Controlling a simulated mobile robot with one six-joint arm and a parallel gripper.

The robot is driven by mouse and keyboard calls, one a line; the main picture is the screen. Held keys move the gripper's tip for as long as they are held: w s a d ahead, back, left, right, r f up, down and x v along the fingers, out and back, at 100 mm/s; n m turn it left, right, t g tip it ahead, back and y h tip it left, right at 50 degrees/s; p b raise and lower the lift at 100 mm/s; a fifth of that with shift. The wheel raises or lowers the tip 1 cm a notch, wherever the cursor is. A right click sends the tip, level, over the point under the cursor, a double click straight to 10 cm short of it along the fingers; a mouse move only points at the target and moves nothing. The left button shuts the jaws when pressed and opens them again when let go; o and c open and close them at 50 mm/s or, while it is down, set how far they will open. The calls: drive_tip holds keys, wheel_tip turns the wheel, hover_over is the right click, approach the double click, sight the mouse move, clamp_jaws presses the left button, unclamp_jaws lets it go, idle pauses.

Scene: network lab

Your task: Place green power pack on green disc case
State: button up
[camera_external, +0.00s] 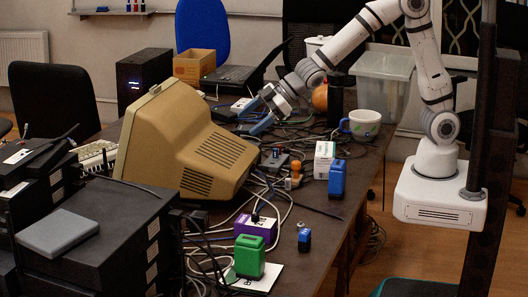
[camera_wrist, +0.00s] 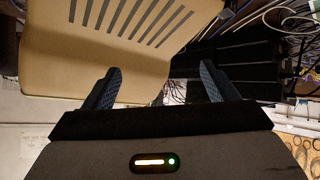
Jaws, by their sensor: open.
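A green block-like object with a handle-like top (camera_external: 249,256), which looks like the green power pack, stands at the near end of the table, on or beside a white card. I cannot make out a green disc case in either view. My gripper (camera_external: 256,116) is over the middle of the table, behind the beige monitor and far from the green object. Its two blue-grey fingers also show in the wrist view (camera_wrist: 160,70), spread apart with nothing between them. The green object is not in the wrist view.
The beige monitor (camera_external: 205,150) fills the table's middle left and shows close up in the wrist view (camera_wrist: 110,30). A purple box (camera_external: 256,228), blue bottle-like item (camera_external: 337,179), white carton (camera_external: 324,160), mug (camera_external: 362,126) and loose cables crowd the right side. Black boxes (camera_external: 90,250) stand front left.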

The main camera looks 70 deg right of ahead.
drive_tip(key=s+d+r+m+h, duration=0.1)
drive_tip(key=s+d+m+h, duration=0.1)
drive_tip(key=d, duration=0.6)
drive_tip(key=s+d+r+m+h, duration=0.1)
drive_tip(key=s+d+m+h, duration=0.15)
drive_tip(key=d, duration=0.45)
drive_tip(key=s+d+m+g, duration=0.1)
drive_tip(key=s+d+g, duration=0.1)
drive_tip(key=s+d, duration=0.2)
drive_tip(key=s+d+f+m+g, duration=0.1)
drive_tip(key=s+d, duration=0.3)
drive_tip(key=s, duration=0.6)
drive_tip(key=s+d+m+g+h, duration=0.1)
drive_tip(key=s+d+m+g, duration=0.1)
drive_tip(key=s, duration=0.6)
drive_tip(key=d+g, duration=0.1)
drive_tip(key=d, duration=0.1)
drive_tip(key=shift+d+f+m+g, duration=0.25)
drive_tip(key=shift+d+m+g, duration=0.05)
drive_tip(key=shift+m, duration=0.05)
drive_tip(key=shift+s, duration=0.1)
